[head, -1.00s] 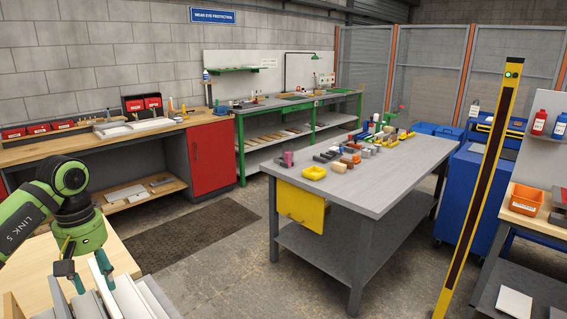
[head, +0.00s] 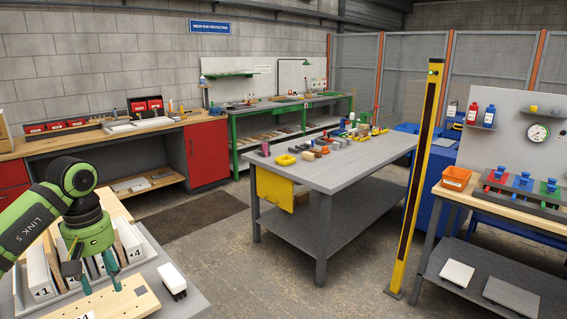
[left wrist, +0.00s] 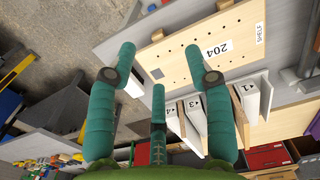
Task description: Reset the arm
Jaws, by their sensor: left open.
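My left gripper (head: 101,287) is open and empty at the lower left of the head view. Its teal fingers point down above a light wooden board with rows of holes (head: 140,305). In the left wrist view, the spread fingers (left wrist: 160,62) have nothing between them. The board (left wrist: 200,65) lies flat beyond them, with labels reading 204 and SHELF. Next to it stands a rack holding white and brown upright panels (head: 38,270), with numbered edges such as 1 and 4. The gripper partly hides the rack and board. My right gripper is not in view.
A white block with dark feet (head: 172,280) sits right of the board. A grey table (head: 340,170) with several small parts stands mid-room. A yellow post (head: 420,180) and a side bench with an orange bin (head: 456,178) are at right. Floor between is clear.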

